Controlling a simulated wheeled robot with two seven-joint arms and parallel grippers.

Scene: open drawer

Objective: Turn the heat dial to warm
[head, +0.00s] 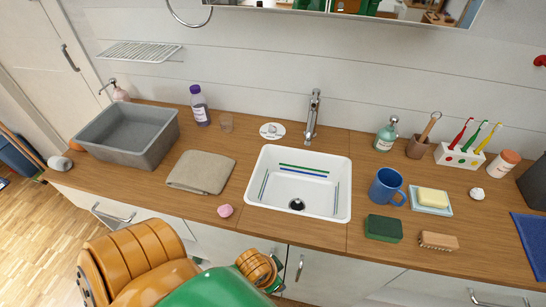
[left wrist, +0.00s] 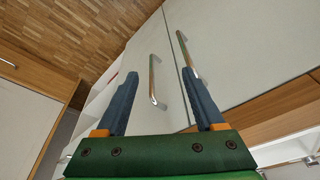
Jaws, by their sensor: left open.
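A small round white disc with a raised grey-white piece and faint coloured marks (head: 272,130) lies on the counter behind the sink, left of the tap. It looks like the heat dial, but its setting is too small to read. My left arm comes in at the bottom of the head view, low in front of the counter and well away from the disc; its fingers are hidden there. In the left wrist view my left gripper (left wrist: 162,80) is open and empty, its two blue-grey fingers apart, facing white cabinet fronts. My right gripper is not in view.
The white sink (head: 256,196) and chrome tap (head: 312,116) are beside the disc. Cabinet handles (left wrist: 153,80) show near my left fingers.

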